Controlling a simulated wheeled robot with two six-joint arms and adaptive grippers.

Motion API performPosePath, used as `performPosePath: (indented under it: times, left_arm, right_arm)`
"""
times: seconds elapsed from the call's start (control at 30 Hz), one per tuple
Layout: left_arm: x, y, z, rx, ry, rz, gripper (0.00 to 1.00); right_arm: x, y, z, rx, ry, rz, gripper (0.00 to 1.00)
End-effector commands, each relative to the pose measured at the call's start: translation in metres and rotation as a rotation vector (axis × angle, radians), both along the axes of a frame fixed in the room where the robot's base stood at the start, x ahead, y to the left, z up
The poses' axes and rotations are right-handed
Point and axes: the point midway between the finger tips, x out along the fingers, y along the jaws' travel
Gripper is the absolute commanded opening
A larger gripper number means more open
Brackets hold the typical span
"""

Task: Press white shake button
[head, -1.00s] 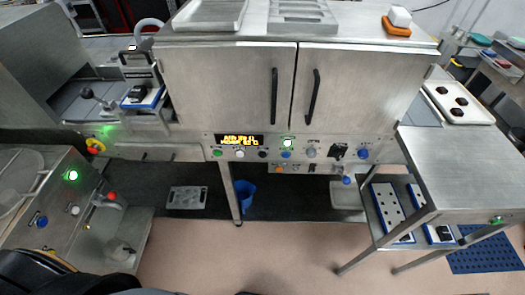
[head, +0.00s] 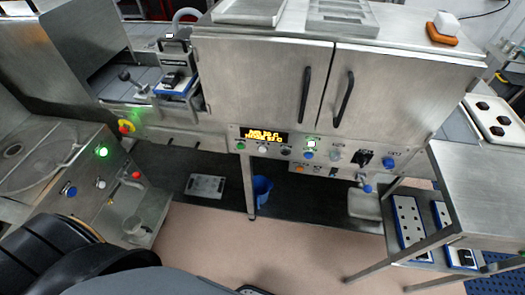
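A control panel (head: 325,152) runs below the two steel cabinet doors and carries a row of buttons. A white button (head: 262,149) sits second from its left, beside a green button (head: 241,146). A lit white, green-edged square (head: 312,143) is above a blue button (head: 309,155). Another white button (head: 101,184) is on the left machine, between a blue button (head: 70,191) and a red one (head: 136,175). The labels are too small to read, so I cannot tell which white button is for shaking. Neither gripper shows; dark parts of my body fill the lower left.
An amber display (head: 264,136) is lit on the panel. A steel table (head: 485,175) with a lower shelf stands at the right. A blue bucket (head: 262,190) and a grey perforated tray (head: 206,187) lie under the cabinet. The pink floor in front is clear.

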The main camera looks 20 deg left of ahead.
Motion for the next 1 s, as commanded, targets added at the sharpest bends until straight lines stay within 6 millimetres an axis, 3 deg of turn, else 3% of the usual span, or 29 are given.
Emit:
performPosePath:
  times: [0.13,1.0]
  left_arm:
    - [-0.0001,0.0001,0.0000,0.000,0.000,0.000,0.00]
    - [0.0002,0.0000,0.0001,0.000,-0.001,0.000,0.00]
  right_arm:
    - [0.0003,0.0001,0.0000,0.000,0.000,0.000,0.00]
    - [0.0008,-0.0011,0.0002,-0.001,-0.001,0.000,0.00]
